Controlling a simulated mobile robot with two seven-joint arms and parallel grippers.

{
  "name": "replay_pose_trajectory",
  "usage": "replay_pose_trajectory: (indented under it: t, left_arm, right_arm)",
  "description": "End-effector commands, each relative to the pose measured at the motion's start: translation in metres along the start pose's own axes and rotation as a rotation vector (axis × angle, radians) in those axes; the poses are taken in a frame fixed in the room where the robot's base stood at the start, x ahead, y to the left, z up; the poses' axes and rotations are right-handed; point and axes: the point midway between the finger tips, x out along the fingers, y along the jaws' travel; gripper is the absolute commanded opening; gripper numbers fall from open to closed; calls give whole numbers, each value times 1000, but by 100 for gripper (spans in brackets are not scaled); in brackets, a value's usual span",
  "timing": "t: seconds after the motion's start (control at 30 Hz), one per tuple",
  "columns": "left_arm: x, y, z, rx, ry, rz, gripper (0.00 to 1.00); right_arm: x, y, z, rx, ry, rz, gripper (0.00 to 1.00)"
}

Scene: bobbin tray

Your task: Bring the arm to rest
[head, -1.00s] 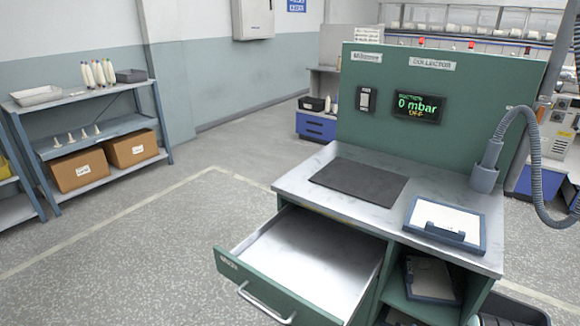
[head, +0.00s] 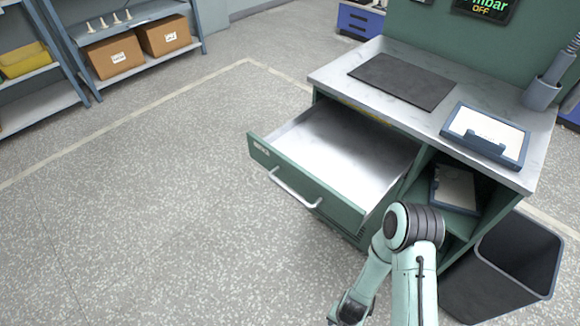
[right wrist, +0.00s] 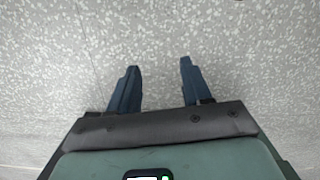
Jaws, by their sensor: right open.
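My right arm (head: 408,255) shows at the bottom of the head view, in front of the green cabinet, with its elbow up and its forearm pointing down. Part of my right gripper (head: 350,309) is at the bottom edge of that view. In the right wrist view my right gripper (right wrist: 156,68) has its two blue fingers apart, with nothing between them and only speckled floor beyond. My left arm and gripper are not in view.
The cabinet's drawer (head: 306,190) is pulled out and looks empty, close to my arm. A dark bin (head: 497,285) stands right of the arm. The floor at left is clear.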

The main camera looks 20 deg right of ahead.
Motion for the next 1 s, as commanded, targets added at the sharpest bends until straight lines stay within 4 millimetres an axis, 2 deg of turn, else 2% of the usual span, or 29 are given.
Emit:
replay_pose_trajectory:
  t: [0.1,0.27,0.3,0.8,0.9,1.0]
  left_arm:
    - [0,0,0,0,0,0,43]
    - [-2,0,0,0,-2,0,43]
    - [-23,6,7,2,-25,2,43]
    - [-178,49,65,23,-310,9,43]
    - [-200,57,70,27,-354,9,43]
    - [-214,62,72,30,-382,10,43]
  right_arm:
    - [9,-39,5,-280,79,-112,49]
    - [8,-95,24,-578,173,-304,49]
    - [-12,-85,30,-562,150,-283,49]
    - [-155,-42,114,-610,-127,-202,49]
    - [-177,-39,124,-619,-170,-189,49]
    - [-190,-38,130,-624,-198,-181,49]
